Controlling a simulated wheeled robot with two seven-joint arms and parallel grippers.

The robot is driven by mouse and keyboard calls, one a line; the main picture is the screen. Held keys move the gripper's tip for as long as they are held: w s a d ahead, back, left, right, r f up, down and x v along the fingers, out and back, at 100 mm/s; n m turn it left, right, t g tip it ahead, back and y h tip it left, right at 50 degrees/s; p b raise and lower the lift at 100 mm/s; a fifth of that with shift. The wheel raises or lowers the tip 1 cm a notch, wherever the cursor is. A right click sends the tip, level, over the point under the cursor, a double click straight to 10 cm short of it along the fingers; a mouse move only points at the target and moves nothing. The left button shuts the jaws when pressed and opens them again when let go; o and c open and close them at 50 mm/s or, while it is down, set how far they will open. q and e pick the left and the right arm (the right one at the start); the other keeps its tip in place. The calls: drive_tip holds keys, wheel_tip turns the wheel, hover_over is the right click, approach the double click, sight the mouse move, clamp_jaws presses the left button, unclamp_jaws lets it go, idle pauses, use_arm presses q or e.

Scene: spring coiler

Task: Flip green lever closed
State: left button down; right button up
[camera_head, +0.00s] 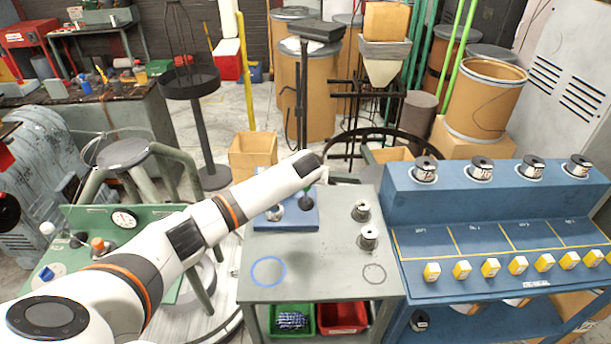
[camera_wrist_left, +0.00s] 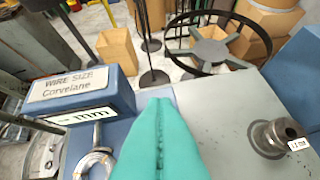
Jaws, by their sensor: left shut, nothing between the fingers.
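My left arm reaches across the head view to a blue gauge base (camera_head: 290,218) on the grey table. Its gripper end is mostly hidden behind the wrist. In the left wrist view my left gripper (camera_wrist_left: 160,120) shows as two teal fingers pressed together, empty, over the blue base beside a blue box (camera_wrist_left: 80,92) labelled "WIRE SIZE". A small dark green piece (camera_head: 306,200) shows below the wrist; I cannot tell whether it is a lever or my fingertips. No green lever is clear in the wrist view. My right gripper is not in view.
Two small spools stand right of the base; one (camera_head: 368,237) is nearer the table's front. A blue ring (camera_head: 268,271) marks the left front of the table. A blue bench (camera_head: 480,240) with spools and yellow switches stands at right. A green panel (camera_head: 150,215) is at left.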

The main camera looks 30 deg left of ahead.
use_arm(q)
drive_tip(key=shift+s+d+f, duration=0.25)
drive_tip(key=shift+f, duration=0.05)
drive_tip(key=shift+s+d, duration=0.1)
drive_tip(key=shift+s, duration=0.05)
drive_tip(key=shift+s+d, duration=0.1)
drive_tip(key=shift+s, duration=0.1)
drive_tip(key=shift+s+d+f+p, duration=0.15)
drive_tip(key=shift+s+f+p, duration=0.05)
drive_tip(key=shift+s+p, duration=0.1)
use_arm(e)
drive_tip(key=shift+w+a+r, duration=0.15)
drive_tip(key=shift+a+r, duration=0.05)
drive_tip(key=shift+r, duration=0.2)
